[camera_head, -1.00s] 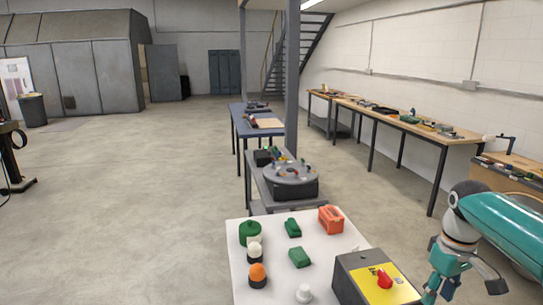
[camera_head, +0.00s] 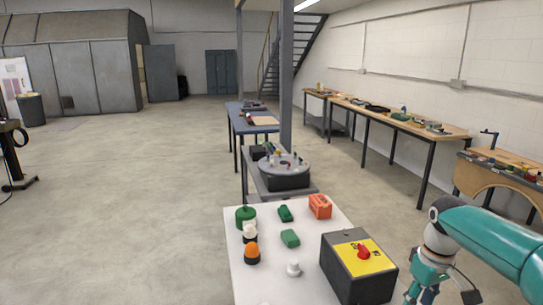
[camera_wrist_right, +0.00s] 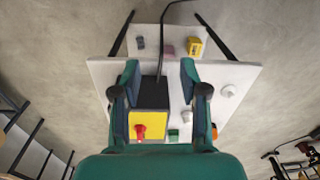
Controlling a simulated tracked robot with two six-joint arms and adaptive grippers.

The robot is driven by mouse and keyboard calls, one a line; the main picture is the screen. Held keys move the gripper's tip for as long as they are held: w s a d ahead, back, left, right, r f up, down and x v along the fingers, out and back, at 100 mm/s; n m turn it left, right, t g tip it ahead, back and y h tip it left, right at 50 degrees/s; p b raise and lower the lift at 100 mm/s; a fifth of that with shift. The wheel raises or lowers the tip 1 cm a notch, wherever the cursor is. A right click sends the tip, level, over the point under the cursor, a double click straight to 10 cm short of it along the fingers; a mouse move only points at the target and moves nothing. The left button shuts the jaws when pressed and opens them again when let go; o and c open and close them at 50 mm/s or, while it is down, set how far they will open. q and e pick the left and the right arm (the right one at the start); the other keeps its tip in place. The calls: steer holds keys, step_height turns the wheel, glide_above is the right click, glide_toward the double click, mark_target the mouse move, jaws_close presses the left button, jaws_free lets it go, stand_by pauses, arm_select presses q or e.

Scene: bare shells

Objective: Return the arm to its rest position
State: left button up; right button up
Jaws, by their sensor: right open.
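My right arm enters the head view from the right edge, teal with a pale wrist joint. Its gripper (camera_head: 440,288) hangs right of the white table, beside the dark box with a yellow top (camera_head: 358,258), low in the picture. In the right wrist view the two teal fingers of my right gripper (camera_wrist_right: 160,85) stand wide apart with nothing held. The yellow-topped box (camera_wrist_right: 150,122) and its red knob show below and between them, at a distance. My left gripper is in neither view.
The white table (camera_head: 262,285) carries an orange block (camera_head: 320,206), green blocks (camera_head: 290,238), a green cylinder (camera_head: 245,216), an orange-topped button (camera_head: 252,253) and a white knob (camera_head: 293,268). A grey bench (camera_head: 285,173) stands behind. Workbenches line the right wall; open floor lies left.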

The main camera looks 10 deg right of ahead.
steer(key=s+a+f+y, duration=0.1)
steer(key=a+f, duration=0.6)
steer(key=f, duration=0.4)
steer(key=a+f+y, duration=0.1)
steer(key=a+f, duration=0.7)
steer(key=f, duration=0.3)
steer(key=s+a+f+m, duration=0.2)
steer(key=s+a+f, duration=0.3)
steer(key=s, duration=0.4)
steer(key=s+a+f+m+y, duration=0.1)
steer(key=s+a+f+m, duration=0.1)
steer(key=s+a+f, duration=0.4)
steer(key=s+f, duration=0.1)
steer(key=s, duration=0.1)
steer(key=shift+s+f+y, duration=0.25)
steer(key=shift+s+y, duration=0.05)
steer(key=shift+s, duration=0.05)
steer(key=shift+a, duration=0.1)
